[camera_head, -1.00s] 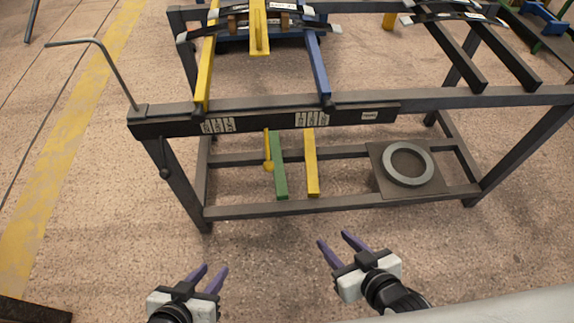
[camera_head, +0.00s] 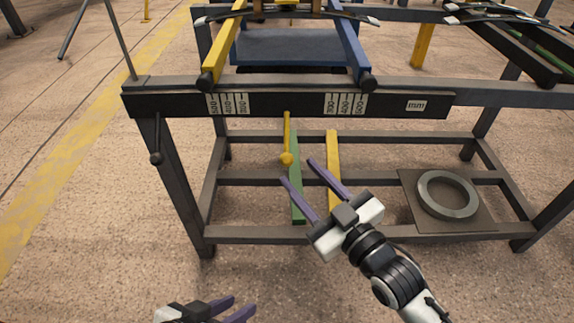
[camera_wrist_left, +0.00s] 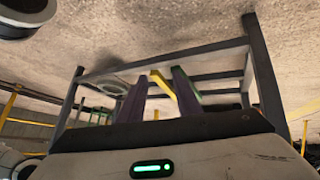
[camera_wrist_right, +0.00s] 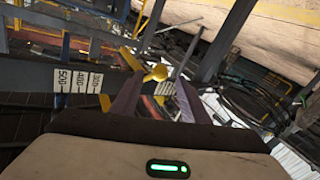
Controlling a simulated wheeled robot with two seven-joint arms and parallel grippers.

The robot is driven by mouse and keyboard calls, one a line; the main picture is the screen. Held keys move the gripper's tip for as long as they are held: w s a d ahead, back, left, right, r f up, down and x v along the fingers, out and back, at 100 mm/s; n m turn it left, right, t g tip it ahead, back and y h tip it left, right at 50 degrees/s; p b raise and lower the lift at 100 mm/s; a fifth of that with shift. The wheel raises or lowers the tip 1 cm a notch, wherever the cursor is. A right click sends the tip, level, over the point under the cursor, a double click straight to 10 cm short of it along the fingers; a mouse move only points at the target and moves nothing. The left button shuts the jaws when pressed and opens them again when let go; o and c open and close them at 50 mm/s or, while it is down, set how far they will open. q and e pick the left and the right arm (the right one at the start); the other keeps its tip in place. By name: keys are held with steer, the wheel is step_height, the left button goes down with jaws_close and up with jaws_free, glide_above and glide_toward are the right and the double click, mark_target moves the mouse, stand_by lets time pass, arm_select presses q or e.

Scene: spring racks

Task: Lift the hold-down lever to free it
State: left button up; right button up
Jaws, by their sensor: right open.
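The hold-down lever (camera_head: 287,135) is a thin yellow rod hanging below the front rail, with a yellow ball knob (camera_head: 287,159) at its lower end. My right gripper (camera_head: 297,170) is open and empty, with its purple fingertips just below and beside the knob in the head view. In the right wrist view the knob (camera_wrist_right: 156,73) shows near the fingertips, between their lines. I cannot tell whether they touch. My left gripper (camera_head: 241,303) is open and empty, low at the bottom edge, well away from the rack.
The dark front rail (camera_head: 290,104) carries number scales. A green bar (camera_head: 296,205) and a yellow bar (camera_head: 332,150) are behind my right gripper. A grey ring (camera_head: 425,193) lies on a plate on the lower shelf.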

mark_target(289, 163)
steer(key=b+x, duration=0.1)
steer(key=x, duration=0.4)
steer(key=shift+w+a+f, duration=0.1)
steer(key=shift+w+a, duration=0.05)
steer(key=shift+w, duration=0.1)
steer(key=shift+w+a+b, duration=0.25)
steer(key=shift+w+b, duration=0.05)
steer(key=shift+w, duration=0.05)
arm_select(q)
steer(key=shift+w+d+r+t+h, duration=0.3)
steer(key=shift+d+r+h, duration=0.2)
steer(key=shift+d+r, duration=0.2)
arm_select(e)
jaws_close()
